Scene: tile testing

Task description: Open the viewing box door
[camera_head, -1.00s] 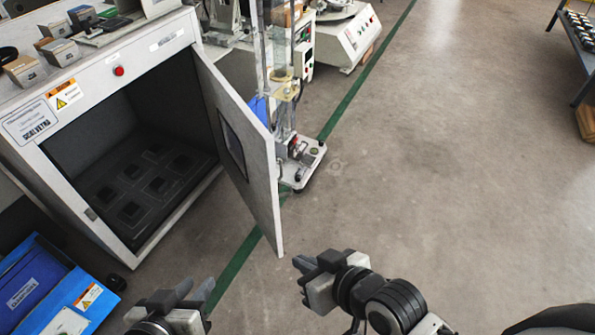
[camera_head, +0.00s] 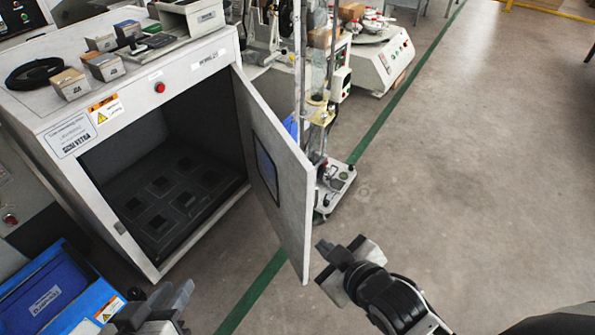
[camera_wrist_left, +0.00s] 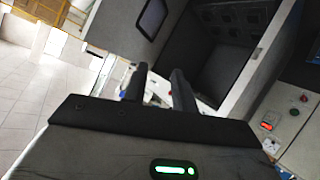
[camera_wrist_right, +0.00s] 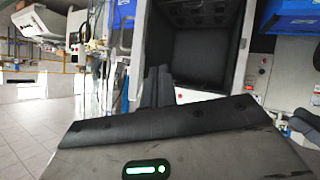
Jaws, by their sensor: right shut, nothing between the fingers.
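The viewing box (camera_head: 185,62) is a white cabinet at the left of the head view. Its door (camera_head: 290,185), a grey-white panel with a dark window (camera_head: 265,170), is hinged at the right and stands wide open. The dark interior (camera_head: 165,190) is exposed. My right gripper (camera_head: 324,250) is shut and empty, just right of the door's free edge; contact cannot be told. My left gripper (camera_head: 172,292) is open and empty, in front of the box and left of the door. Its two separated fingers (camera_wrist_left: 158,82) show in the left wrist view, with the door window (camera_wrist_left: 152,15) beyond.
A blue bin (camera_head: 45,290) stands at the lower left. Small boxes (camera_head: 70,84) and a black ring (camera_head: 35,73) lie on the cabinet top. A test stand (camera_head: 335,180) is behind the door. The floor (camera_head: 450,170) to the right is clear.

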